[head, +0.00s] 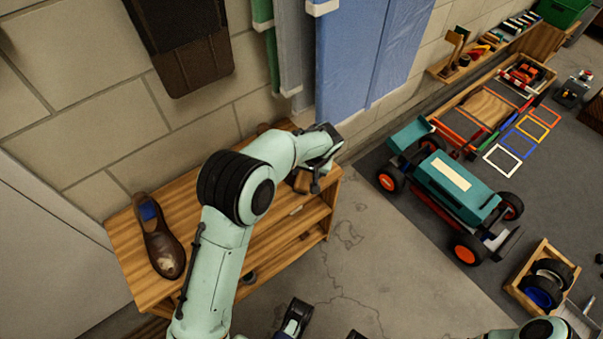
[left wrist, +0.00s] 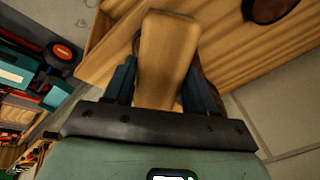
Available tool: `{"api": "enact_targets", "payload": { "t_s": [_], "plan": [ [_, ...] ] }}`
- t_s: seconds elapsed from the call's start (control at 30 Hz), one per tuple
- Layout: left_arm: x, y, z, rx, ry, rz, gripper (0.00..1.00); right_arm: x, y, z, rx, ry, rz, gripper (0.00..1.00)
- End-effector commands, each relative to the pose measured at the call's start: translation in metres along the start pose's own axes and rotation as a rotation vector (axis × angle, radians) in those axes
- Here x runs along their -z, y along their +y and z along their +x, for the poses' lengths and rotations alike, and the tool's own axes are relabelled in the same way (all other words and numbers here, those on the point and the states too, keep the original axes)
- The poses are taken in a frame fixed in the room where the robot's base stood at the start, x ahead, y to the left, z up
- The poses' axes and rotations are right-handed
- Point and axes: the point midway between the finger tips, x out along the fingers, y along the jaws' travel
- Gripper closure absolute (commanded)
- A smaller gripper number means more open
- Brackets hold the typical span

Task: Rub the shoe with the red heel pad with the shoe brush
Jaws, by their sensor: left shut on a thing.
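My left gripper (head: 308,172) is at the right end of the wooden bench, shut on a brown wooden block, which appears to be the shoe brush (head: 301,184). In the left wrist view, its pale wooden back (left wrist: 168,48) sits between the two dark fingers; the bristles are hidden. A brown shoe with a blue heel pad (head: 164,240) lies at the bench's left end, apart from the gripper. Part of a dark brown thing (head: 262,128) shows behind my left arm near the wall, perhaps another shoe. No red heel pad shows.
The wooden bench (head: 133,262) stands against the block wall, with a lower shelf. Blue and grey cloths (head: 350,60) hang above its right end. A teal toy car (head: 455,185) and a crate of wheels (head: 538,283) are on the floor at right. Bare floor lies between.

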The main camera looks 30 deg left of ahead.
Motion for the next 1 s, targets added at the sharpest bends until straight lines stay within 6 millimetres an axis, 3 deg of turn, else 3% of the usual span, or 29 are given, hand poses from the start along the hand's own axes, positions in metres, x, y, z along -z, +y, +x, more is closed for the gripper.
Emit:
{"api": "enact_targets", "payload": {
  "t_s": [0.57, 0.77, 0.97, 1.0],
  "plan": [
    [0.025, 0.022, -0.001, -0.003, 0.002, 0.001, 0.69, 0.000, 0.000, -0.001, -0.004, 0.000, 0.007, 0.57],
    [0.024, 0.021, 0.002, -0.003, 0.000, 0.001, 0.69, 0.000, 0.000, -0.001, -0.003, 0.000, 0.005, 0.57],
    [0.010, 0.010, 0.004, 0.001, -0.005, 0.001, 0.69, 0.000, -0.001, -0.002, -0.001, -0.001, 0.004, 0.57],
    [0.007, 0.007, 0.004, 0.001, -0.005, 0.002, 0.73, 0.000, -0.001, -0.002, -0.001, -0.001, 0.003, 0.57]
  ]
}}
